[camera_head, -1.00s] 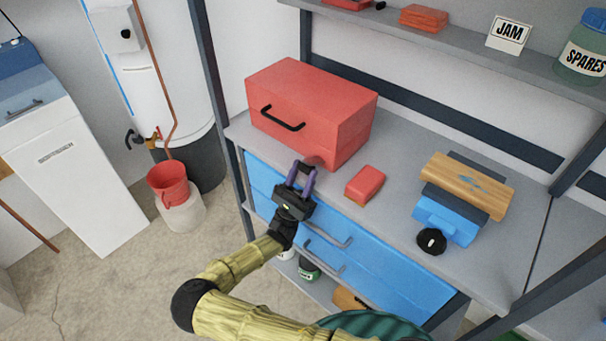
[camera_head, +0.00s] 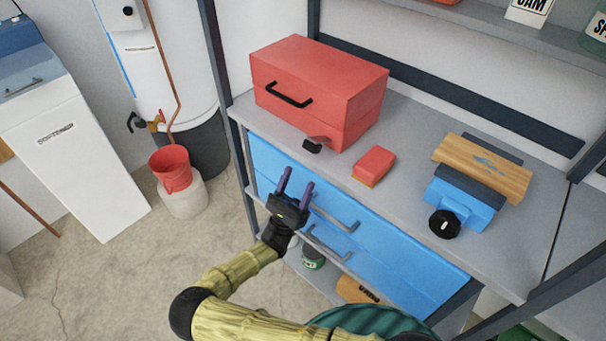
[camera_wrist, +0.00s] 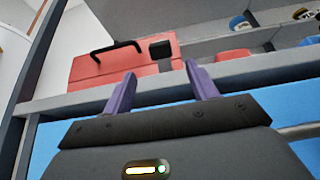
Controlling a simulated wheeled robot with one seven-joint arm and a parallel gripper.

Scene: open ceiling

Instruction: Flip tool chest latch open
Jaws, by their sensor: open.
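The red tool chest (camera_head: 325,90) sits on the grey workbench top, with a black handle (camera_head: 288,95) on its front. In the wrist view the chest (camera_wrist: 88,74) is ahead, and the latch's black end (camera_wrist: 160,49) stands out near the chest's right side. My gripper (camera_head: 295,180) is open and empty, its purple fingers pointing up at the bench. It is below and in front of the latch, apart from it. In the wrist view the open fingers (camera_wrist: 160,82) stand below the latch.
A red block (camera_head: 374,164) lies on the bench right of the chest. A blue vise (camera_head: 462,205) clamping a wooden board (camera_head: 482,167) stands farther right. Blue drawers (camera_head: 370,255) with handles are under the bench top, close to my gripper.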

